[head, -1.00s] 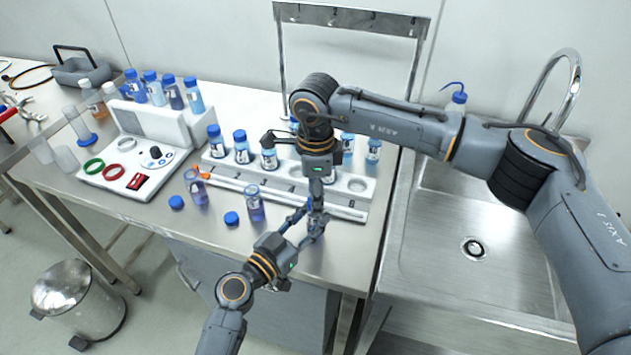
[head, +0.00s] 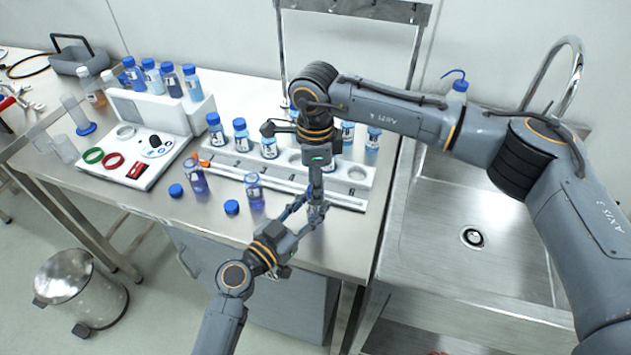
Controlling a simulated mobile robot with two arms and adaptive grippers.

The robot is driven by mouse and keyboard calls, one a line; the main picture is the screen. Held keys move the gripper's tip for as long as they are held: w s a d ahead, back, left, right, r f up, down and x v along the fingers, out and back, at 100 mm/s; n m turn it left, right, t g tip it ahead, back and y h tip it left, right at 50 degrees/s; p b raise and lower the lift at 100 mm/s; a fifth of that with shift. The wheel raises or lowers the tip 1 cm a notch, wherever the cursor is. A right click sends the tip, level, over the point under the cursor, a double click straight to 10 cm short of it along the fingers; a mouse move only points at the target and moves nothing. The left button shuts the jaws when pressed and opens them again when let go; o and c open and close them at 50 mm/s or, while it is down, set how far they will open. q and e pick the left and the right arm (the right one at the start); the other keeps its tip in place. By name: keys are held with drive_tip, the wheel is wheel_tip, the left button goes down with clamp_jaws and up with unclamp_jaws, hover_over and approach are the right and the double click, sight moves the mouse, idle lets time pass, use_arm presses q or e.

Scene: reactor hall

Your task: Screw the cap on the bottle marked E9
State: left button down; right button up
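Two open bottles with violet-blue liquid stand near the table's front, a left one (head: 195,177) and a right one (head: 254,190). A blue cap (head: 176,190) lies beside the left bottle, and another blue cap (head: 232,207) lies beside the right one. The labels are too small to read, so I cannot tell which is E9. My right gripper (head: 317,212) points down in front of the rack. My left gripper (head: 305,212) reaches up from below and meets it. The fingers overlap, hiding whether either holds something.
A white rack (head: 225,160) with several blue-capped bottles stands behind. A white stand (head: 190,128) with green and red rings is at left. The steel table (head: 150,205) ends just in front of the bottles. A sink (head: 440,270) is at right, a bin (head: 80,290) at lower left.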

drive_tip(key=shift+o, duration=0.3)
wheel_tip(320, 180, up, 12)
idle(0.5)
use_arm(q)
drive_tip(key=c, duration=0.8)
unclamp_jaws()
drive_tip(key=v, duration=1.2)
